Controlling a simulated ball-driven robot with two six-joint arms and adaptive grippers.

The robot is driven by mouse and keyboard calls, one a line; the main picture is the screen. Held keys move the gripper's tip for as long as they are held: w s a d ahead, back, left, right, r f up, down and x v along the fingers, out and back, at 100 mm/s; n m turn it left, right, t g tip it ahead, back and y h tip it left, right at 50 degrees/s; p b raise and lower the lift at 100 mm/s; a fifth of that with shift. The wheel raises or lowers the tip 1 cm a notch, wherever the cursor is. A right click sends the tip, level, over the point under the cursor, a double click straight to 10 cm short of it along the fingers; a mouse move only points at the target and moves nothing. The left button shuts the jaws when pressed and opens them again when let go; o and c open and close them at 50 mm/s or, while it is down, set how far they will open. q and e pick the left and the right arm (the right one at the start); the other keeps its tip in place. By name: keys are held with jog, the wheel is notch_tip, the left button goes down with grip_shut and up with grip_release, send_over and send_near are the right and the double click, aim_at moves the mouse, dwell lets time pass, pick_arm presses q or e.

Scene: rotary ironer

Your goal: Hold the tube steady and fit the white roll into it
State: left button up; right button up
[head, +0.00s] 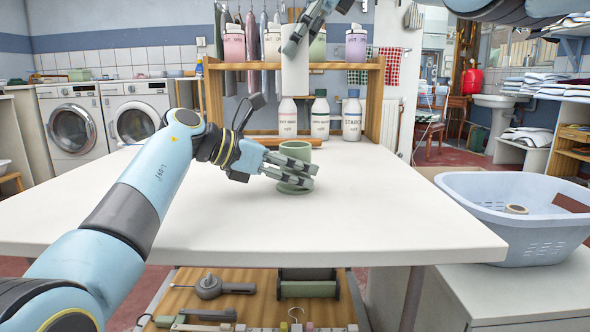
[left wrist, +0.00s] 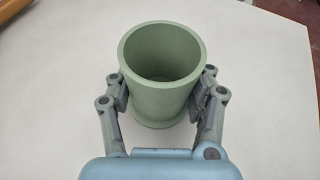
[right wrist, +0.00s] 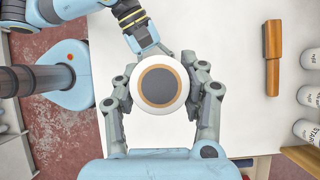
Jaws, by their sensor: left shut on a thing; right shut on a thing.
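The green tube (head: 296,154) stands upright on the white table, its open mouth up. My left gripper (head: 308,176) is shut around its sides. In the left wrist view the tube (left wrist: 161,98) sits between both fingers and its inside looks empty. The white roll (head: 295,76) hangs upright well above the tube, apart from it, roughly over it. My right gripper (head: 294,40) is shut on the roll near its top. In the right wrist view the roll's end (right wrist: 158,108) shows a brown core ring and hides the tube below.
A wooden rack (head: 375,100) with several bottles stands behind the tube. A wooden-handled item (right wrist: 272,58) lies on the table before the bottles. A blue basket (head: 470,215) is at the right. The white table top (head: 400,215) is otherwise mostly clear.

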aim_at(295, 68)
pick_arm(q)
jog(key=shift+c, duration=1.3)
pick_arm(e)
notch_tip(295, 68, down, 11)
jog(key=o, duration=1.3)
jog(key=shift+o, duration=0.2)
notch_tip(295, 68, up, 7)
